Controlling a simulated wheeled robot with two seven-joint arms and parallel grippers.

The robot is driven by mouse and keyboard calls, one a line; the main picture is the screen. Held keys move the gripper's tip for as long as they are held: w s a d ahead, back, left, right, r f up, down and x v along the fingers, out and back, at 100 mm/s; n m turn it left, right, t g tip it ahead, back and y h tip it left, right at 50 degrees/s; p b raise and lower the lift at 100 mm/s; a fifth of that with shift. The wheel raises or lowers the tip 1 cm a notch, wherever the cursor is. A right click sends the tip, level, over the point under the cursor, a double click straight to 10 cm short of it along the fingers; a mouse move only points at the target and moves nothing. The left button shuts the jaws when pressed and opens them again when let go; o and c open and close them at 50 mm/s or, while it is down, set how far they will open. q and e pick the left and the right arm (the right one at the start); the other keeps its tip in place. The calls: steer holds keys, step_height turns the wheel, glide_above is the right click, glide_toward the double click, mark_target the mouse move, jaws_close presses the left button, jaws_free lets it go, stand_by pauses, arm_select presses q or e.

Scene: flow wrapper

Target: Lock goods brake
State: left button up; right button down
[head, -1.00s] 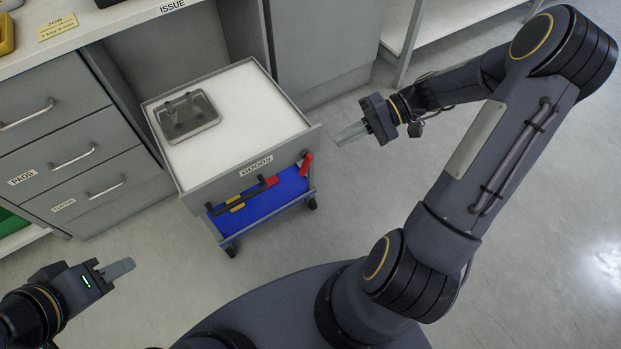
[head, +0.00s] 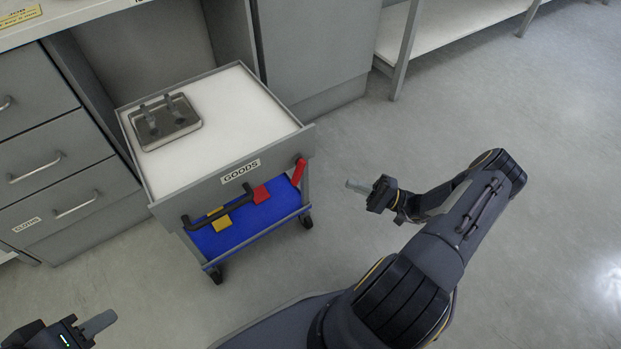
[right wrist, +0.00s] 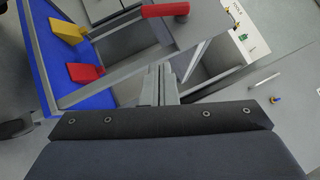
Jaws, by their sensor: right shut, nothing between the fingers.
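The goods cart (head: 238,178) is a grey trolley with a white top and a GOODS label on its front panel. A red lever (head: 300,172), likely the brake, stands tilted at the panel's right end; it also shows at the top of the right wrist view (right wrist: 165,9). My right gripper (head: 357,186) is shut and empty, to the right of the lever and apart from it. Its fingers (right wrist: 160,82) point toward the cart in the right wrist view. My left gripper (head: 98,322) is at the lower left, away from the cart; its finger gap cannot be made out.
A black handle (head: 217,208) sticks out from the cart's front. Yellow (right wrist: 68,28) and red (right wrist: 86,72) pieces show by the blue lower shelf (head: 245,219). A metal tray (head: 185,130) lies on top. Drawers (head: 45,160) stand left; floor at right is clear.

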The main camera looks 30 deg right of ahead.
steer(key=shift+w+a, duration=0.1)
steer(key=b, duration=0.3)
glide_toward(297, 171)
steer(key=shift+w+a+f, duration=0.55)
steer(key=shift+w+a, duration=1.2)
steer(key=shift+w, duration=0.85)
